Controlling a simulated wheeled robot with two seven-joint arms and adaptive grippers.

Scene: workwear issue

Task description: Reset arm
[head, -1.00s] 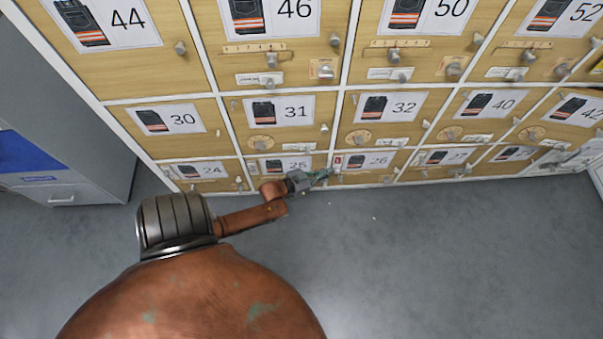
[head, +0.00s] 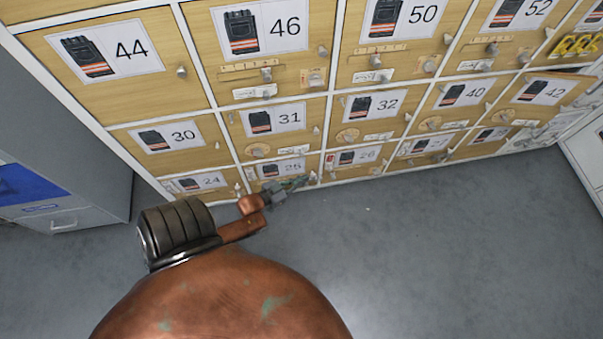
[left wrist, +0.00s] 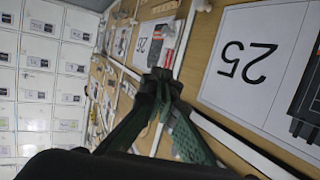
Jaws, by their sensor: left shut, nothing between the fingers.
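My left gripper (head: 297,183) is in front of the bottom row of the wooden locker wall, close to the door numbered 25 (head: 281,169). It is shut, with nothing between its fingers. In the left wrist view its green fingers (left wrist: 162,85) meet at their tips, and the label 25 (left wrist: 245,62) shows large at the right. I cannot tell whether the gripper touches the locker front. My right gripper is not in view.
The locker wall has several numbered doors with knobs, such as 44 (head: 110,52) and 31 (head: 277,118). A grey cabinet with a blue panel (head: 28,187) stands at the left. The grey floor (head: 430,250) at the right is clear. White lockers (left wrist: 45,85) show in the left wrist view.

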